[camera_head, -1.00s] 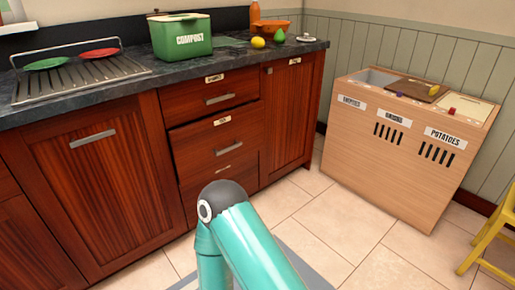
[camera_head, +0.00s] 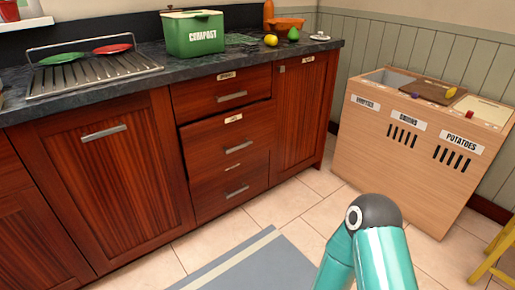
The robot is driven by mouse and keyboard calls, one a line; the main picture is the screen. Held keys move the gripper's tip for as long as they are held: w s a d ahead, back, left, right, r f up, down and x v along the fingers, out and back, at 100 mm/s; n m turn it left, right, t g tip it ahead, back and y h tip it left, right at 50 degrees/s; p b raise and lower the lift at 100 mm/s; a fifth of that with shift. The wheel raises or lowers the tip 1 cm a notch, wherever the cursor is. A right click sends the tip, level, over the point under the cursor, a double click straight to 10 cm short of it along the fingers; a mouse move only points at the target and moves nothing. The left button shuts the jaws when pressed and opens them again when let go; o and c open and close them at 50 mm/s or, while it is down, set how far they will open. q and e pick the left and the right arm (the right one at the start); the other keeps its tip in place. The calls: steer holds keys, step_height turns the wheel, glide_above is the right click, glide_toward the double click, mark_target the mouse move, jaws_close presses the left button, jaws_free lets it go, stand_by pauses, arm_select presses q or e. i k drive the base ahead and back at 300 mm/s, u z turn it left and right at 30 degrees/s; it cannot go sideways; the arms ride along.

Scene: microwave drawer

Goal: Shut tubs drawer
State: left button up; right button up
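A stack of dark red wooden drawers stands under the counter. The middle drawer (camera_head: 220,135) bears a small label (camera_head: 233,118) too small to read surely. Its front seems to stand slightly proud of the cabinet, with a dark line along its top edge. The top drawer (camera_head: 205,95) has a bar handle and looks shut. The bottom drawer (camera_head: 215,205) has a bar handle and looks shut. I cannot tell surely which one is the tubs drawer. A teal link of my arm shows at the lower right; neither gripper is in view.
A cabinet door (camera_head: 100,190) is left of the drawers and another (camera_head: 300,120) right. The countertop (camera_head: 190,68) holds a green compost bin (camera_head: 193,35) and dish rack (camera_head: 95,75). A wooden bin unit (camera_head: 400,170) stands right. A grey mat (camera_head: 235,270) lies on the tiled floor.

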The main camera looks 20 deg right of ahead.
mark_target(211, 144)
steer(key=z, duration=0.1)
steer(key=i, duration=1)
steer(key=u, duration=0.05)
